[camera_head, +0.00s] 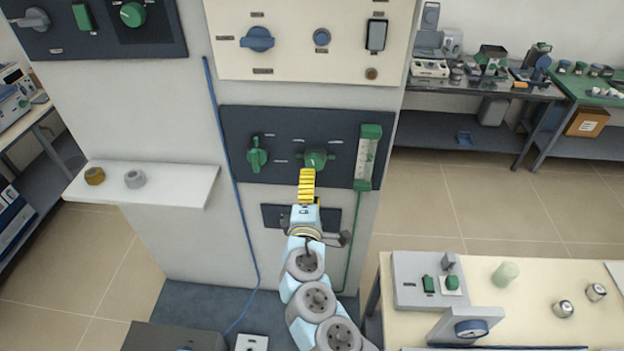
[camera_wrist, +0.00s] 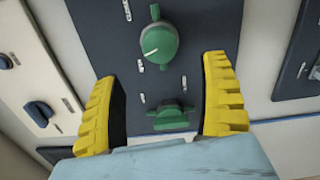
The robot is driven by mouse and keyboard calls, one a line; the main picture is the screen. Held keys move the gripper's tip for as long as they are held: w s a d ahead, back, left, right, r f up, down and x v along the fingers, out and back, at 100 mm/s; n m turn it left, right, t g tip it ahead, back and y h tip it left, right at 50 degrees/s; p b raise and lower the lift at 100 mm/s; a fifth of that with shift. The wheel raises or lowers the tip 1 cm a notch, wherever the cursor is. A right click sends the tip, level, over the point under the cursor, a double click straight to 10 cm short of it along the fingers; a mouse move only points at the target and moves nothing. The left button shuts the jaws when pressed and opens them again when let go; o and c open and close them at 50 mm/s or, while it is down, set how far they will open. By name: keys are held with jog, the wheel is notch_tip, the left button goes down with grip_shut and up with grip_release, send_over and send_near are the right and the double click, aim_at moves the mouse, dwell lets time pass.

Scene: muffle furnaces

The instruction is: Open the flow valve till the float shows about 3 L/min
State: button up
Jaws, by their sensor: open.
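A dark blue panel (camera_head: 285,173) carries a left green knob (camera_head: 257,155), a right green knob (camera_head: 318,159) and a flow meter (camera_head: 368,156) in a green frame. The float is too small to read. The right knob, nearest the meter, also shows in the wrist view (camera_wrist: 158,45), round with a white pointer line; the left knob (camera_wrist: 170,117) is lower there. My gripper (camera_head: 307,173) has yellow fingers and reaches up just under the right knob in the head view. In the wrist view my gripper (camera_wrist: 160,75) is open, its fingers wide apart, with nothing between them gripped.
A cream panel (camera_head: 310,60) with a blue knob (camera_head: 257,39) is above. A white shelf (camera_head: 150,184) with two small round pieces juts out at left. A small dark panel (camera_head: 275,215) is behind my wrist. A bench (camera_head: 530,325) with instruments stands at right.

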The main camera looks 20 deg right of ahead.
jog(key=shift+v, duration=1.8)
